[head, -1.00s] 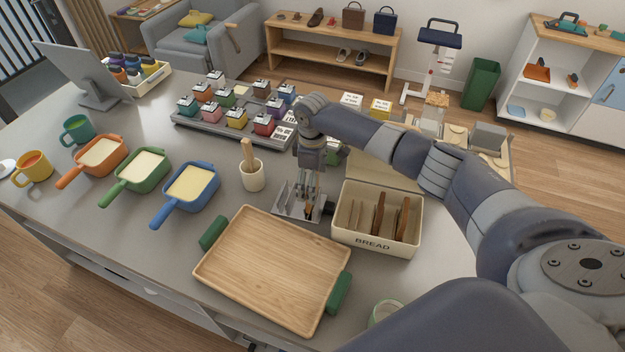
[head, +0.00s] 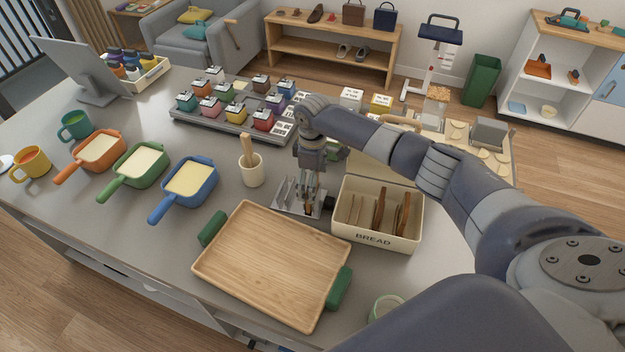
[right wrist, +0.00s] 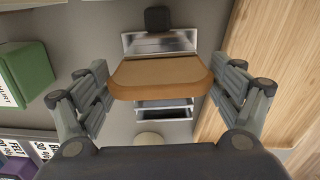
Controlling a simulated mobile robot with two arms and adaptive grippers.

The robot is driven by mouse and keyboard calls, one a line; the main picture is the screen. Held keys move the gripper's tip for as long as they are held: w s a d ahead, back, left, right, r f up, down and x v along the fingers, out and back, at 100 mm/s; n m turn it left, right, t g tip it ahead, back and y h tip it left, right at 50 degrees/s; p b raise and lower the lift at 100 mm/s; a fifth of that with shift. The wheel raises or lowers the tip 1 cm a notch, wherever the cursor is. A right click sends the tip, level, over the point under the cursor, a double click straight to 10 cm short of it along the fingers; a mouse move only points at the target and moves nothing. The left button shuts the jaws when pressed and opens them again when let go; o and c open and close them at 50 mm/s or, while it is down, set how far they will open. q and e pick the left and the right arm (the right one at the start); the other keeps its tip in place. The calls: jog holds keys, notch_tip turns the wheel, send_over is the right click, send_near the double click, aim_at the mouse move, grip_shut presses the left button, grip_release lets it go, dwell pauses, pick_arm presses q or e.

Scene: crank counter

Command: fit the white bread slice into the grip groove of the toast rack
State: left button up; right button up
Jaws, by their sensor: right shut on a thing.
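The white bread slice (right wrist: 160,72), with a brown crust edge, is between the fingers of my right gripper (right wrist: 161,84) in the right wrist view. The gripper is shut on it across its width. The metal toast rack (right wrist: 164,112) lies below and behind the slice there. In the head view my right gripper (head: 309,203) is over the toast rack (head: 284,202), and its fingers hide much of the rack and slice. The slice overlaps the rack in view; I cannot tell whether its lower edge is inside the grip groove. My left gripper is not in view.
A cream bread box (head: 374,236) with several upright slices stands close to the right of the rack. A wooden tray (head: 270,265) with green handles lies in front. A utensil crock (head: 252,172) stands left of the rack. Bare counter lies around the crock.

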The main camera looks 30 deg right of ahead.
jog(key=shift+f, duration=0.35)
jog(key=o, duration=0.6)
jog(key=shift+o, duration=0.2)
jog(key=shift+r, duration=0.1)
notch_tip(320, 180, up, 12)
jog(key=shift+f, duration=0.1)
